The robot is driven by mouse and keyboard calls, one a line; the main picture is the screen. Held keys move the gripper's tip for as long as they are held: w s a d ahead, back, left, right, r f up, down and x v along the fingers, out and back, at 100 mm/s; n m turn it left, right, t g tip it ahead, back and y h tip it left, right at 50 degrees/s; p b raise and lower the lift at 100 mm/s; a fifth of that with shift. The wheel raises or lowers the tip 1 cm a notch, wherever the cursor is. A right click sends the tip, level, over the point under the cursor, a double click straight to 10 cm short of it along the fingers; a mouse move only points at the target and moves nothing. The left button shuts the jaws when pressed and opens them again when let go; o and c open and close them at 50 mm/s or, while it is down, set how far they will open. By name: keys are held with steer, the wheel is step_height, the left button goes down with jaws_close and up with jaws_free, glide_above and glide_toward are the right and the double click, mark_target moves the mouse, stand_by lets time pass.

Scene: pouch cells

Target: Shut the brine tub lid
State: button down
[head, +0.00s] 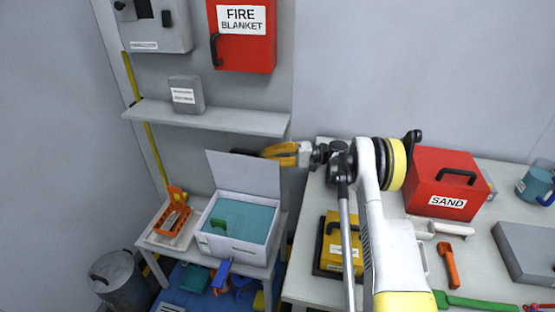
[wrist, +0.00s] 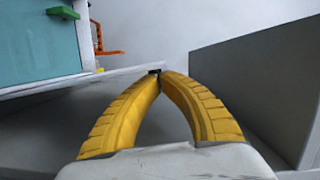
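The brine tub (head: 229,245) is a white box with teal liquid on the small stand at left centre. Its pale lid (head: 243,175) stands raised along the back edge, so the tub is open. The liquid (wrist: 35,45) also shows at the left of the wrist view. My gripper (head: 264,153) has yellow fingers and reaches left, close to the lid's upper right corner. In the wrist view the fingertips (wrist: 158,73) meet with nothing seen between them. I cannot tell whether they touch the lid.
An orange rack (head: 173,221) stands left of the tub. A wall shelf (head: 210,120) with a grey box (head: 186,95) is above. A bench (head: 310,240) at right bears a yellow case (head: 331,245) and a red sand box (head: 442,184).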

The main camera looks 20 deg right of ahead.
steer(key=shift+w+a, duration=0.2)
steer(key=shift+a, duration=0.15)
steer(key=s+a+f+n+h, duration=0.1)
steer(key=s+a+n, duration=0.3)
steer(key=s, duration=0.2)
steer(key=shift+s+a+f, duration=0.3)
steer(key=shift+s+f, duration=0.05)
steer(key=shift+s, duration=0.05)
steer(key=shift+d, duration=0.1)
